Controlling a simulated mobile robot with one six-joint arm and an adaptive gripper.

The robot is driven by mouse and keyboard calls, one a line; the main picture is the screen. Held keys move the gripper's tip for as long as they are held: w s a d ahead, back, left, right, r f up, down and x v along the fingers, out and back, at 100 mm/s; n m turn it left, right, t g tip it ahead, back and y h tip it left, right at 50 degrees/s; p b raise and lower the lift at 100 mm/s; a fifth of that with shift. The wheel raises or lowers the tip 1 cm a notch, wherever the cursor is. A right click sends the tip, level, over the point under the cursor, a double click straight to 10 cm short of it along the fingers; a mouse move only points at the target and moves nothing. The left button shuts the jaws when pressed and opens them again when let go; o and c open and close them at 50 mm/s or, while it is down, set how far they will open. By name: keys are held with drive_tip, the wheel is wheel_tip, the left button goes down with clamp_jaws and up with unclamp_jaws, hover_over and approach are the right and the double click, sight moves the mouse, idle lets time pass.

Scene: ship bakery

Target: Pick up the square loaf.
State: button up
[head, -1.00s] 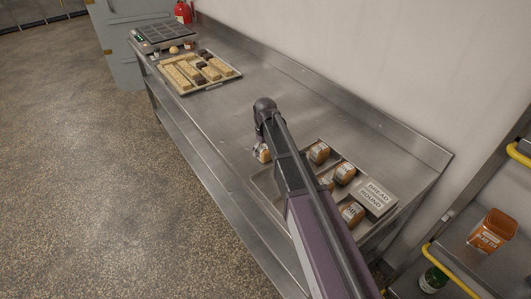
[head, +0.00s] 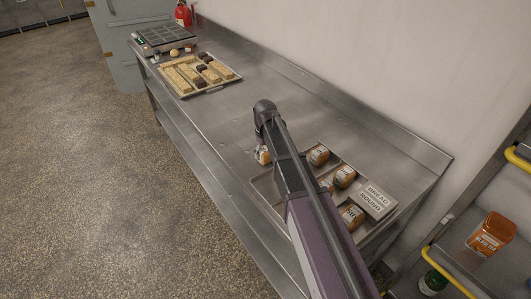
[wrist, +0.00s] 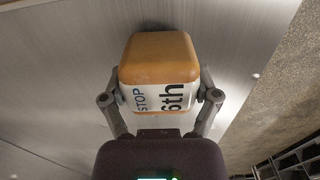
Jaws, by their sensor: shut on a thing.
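My gripper (wrist: 160,100) is shut on a square loaf (wrist: 158,60) with a golden-brown crust and a white paper band reading "STOP 6th". One finger presses on each side of the band. In the head view the loaf (head: 263,156) shows below my wrist, just left of the bread tray and over the steel counter. Whether its underside touches the counter, I cannot tell. My arm hides part of the tray and my fingers in the head view.
The bread tray (head: 266,192) holds several banded loaves (head: 345,176) and a "BREAD ROUND" box (head: 374,200). A pastry tray (head: 186,93) and a scale (head: 166,38) stand at the counter's far end. The counter (head: 225,125) between is clear. A wall rises behind; a yellow-railed rack stands right.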

drive_tip(key=shift+r+p, duration=1.25)
drive_tip(key=shift+r, duration=0.2)
drive_tip(key=s, duration=0.5)
drive_tip(key=s+d+r+p, duration=0.1)
drive_tip(key=s, duration=0.4)
drive_tip(key=s+d, duration=0.1)
drive_tip(key=s, duration=0.4)
drive_tip(key=shift+s+d+r, duration=0.15)
drive_tip(key=shift+s+r, duration=0.05)
drive_tip(key=shift+s, duration=0.2)
drive_tip(key=shift+r+p, duration=0.1)
drive_tip(key=shift+p, duration=0.2)
